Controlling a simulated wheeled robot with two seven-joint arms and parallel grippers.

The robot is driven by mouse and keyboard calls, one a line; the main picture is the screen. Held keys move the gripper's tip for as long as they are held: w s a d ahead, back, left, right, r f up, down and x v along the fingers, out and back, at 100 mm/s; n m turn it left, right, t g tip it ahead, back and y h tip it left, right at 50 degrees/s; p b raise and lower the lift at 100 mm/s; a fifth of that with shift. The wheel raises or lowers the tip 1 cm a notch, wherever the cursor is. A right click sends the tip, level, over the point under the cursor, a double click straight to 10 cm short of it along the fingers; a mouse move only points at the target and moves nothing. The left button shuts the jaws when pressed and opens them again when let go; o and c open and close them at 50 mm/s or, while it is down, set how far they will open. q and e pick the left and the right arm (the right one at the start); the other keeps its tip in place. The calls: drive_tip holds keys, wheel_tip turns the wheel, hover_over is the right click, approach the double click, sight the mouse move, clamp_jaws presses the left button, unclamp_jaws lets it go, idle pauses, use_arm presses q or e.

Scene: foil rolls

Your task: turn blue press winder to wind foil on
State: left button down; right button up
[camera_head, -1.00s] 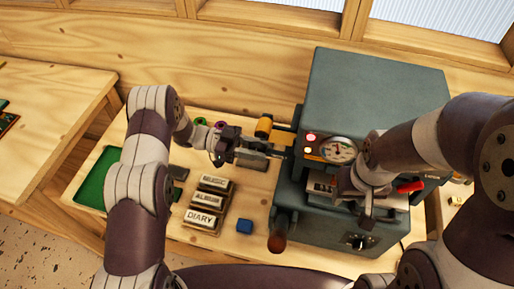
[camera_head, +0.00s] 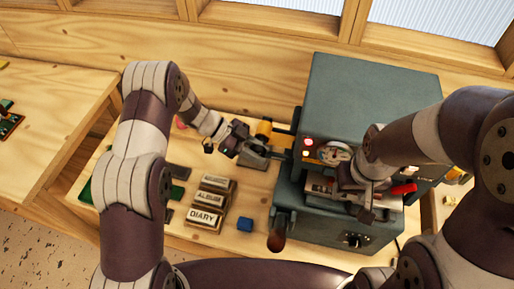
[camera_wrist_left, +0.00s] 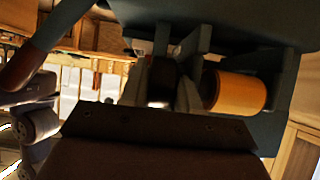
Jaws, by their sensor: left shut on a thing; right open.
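The blue-grey press (camera_head: 370,90) stands at the right of the table. A gold foil roll (camera_head: 263,130) sits on its left side and shows large in the left wrist view (camera_wrist_left: 240,92). My left gripper (camera_head: 255,154) is beside that roll, shut on the press winder. The winder is mostly hidden by the fingers; a dark part (camera_wrist_left: 165,80) shows between the fingers in the left wrist view. My right gripper (camera_head: 367,205) is open at the press front, left of the red handle (camera_head: 403,189). Its fingertips are hard to make out.
A gauge (camera_head: 334,153) is partly behind my right arm.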

use_arm(q)
drive_tip(key=shift+w+r, duration=0.1)
idle(0.5)
drive_tip(key=c, duration=0.9)
unclamp_jaws()
drive_tip(key=shift+d+y, duration=0.15)
drive_tip(key=shift+y, duration=0.15)
drive_tip(key=shift+a, duration=0.25)
drive_tip(key=shift+b+v, duration=2.35)
drive_tip(key=shift+v, duration=3.75)
